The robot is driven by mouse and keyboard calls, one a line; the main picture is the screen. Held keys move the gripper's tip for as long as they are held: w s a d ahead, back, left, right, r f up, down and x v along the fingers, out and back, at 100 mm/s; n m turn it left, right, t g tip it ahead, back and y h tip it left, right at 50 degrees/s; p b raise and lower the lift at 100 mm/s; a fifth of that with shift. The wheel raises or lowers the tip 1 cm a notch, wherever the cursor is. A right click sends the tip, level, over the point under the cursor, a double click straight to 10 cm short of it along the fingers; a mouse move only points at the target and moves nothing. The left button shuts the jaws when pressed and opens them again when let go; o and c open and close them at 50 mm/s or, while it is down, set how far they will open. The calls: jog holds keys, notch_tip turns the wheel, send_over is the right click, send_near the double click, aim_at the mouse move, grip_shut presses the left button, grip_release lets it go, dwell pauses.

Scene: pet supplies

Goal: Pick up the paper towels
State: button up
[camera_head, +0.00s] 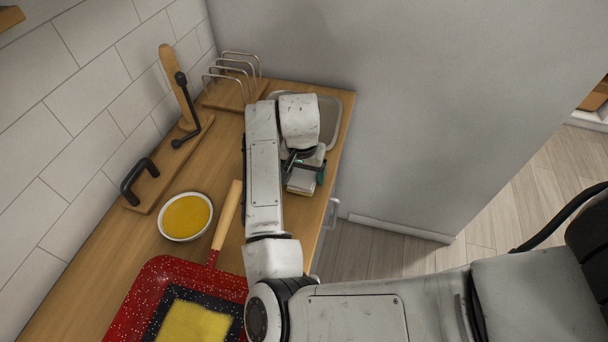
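My gripper (305,164) is low over the counter, under the end of my white arm. A dark finger with a teal part shows at its right side; the rest is mostly hidden by my wrist. A small pale block (301,182), white with a tan edge, sits right at the fingers. It may be the paper towels, but it is too small and covered to be sure. I cannot tell whether the fingers touch it or are closed on it.
A pale tray (340,104) is behind my wrist, by the grey wall. A wire rack (236,80), a wooden board with a black handle (150,182), a yellow-filled bowl (185,216) and a red pan (150,290) line the wooden counter (228,150). Its right edge is near my gripper.

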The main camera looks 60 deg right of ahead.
jog(key=c, duration=0.7)
jog(key=shift+r, duration=0.1)
jog(key=shift+r+b, duration=0.35)
jog(key=shift+r, duration=0.25)
jog(key=s+a+r, duration=0.6)
jog(key=s+r, duration=0.5)
jog(key=s, duration=0.1)
jog(key=shift+s+a+r+b, duration=0.15)
jog(key=shift+s+r+b, duration=0.1)
jog(key=shift+r+b, duration=0.05)
jog(key=o, duration=0.5)
jog(key=shift+c, duration=0.2)
jog(key=c, duration=0.3)
